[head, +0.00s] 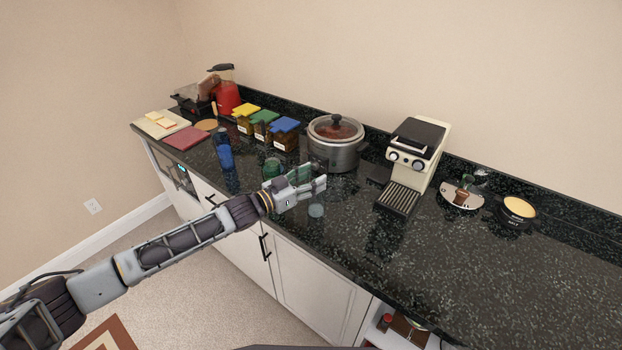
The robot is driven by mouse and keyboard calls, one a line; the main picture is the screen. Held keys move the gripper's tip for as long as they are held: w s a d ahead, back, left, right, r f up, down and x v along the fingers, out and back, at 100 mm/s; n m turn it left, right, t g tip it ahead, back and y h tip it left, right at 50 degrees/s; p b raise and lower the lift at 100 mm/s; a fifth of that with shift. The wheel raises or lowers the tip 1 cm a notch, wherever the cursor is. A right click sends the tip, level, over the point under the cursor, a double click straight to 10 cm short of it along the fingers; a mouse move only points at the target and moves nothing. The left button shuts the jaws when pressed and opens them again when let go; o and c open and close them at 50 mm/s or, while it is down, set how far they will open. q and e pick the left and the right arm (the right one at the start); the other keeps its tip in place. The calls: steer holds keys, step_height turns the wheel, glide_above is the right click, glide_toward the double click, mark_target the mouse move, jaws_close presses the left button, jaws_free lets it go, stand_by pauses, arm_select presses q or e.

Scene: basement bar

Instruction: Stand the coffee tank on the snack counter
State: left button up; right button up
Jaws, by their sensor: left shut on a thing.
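My left gripper (316,186) reaches in over the front part of the black speckled counter (465,275). It is shut on a clear, greenish piece (300,172) that looks like the coffee tank; the fingers hide part of it. I cannot tell whether this piece touches the counter top. The cream espresso machine (417,150) stands to the right of the gripper, against the back. I cannot tell whether this counter is the snack counter. My right gripper is not in view.
A steel slow cooker (336,150) stands behind the gripper. A green jar (272,168), a blue bottle (222,150) and several colour-lidded jars (264,124) stand to the left. The right front counter is clear.

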arm_select(q)
steer(key=shift+f, duration=0.1)
steer(key=o, duration=1.4)
steer(key=shift+o, duration=0.2)
steer(key=b+v, duration=0.1)
steer(key=v, duration=1.1)
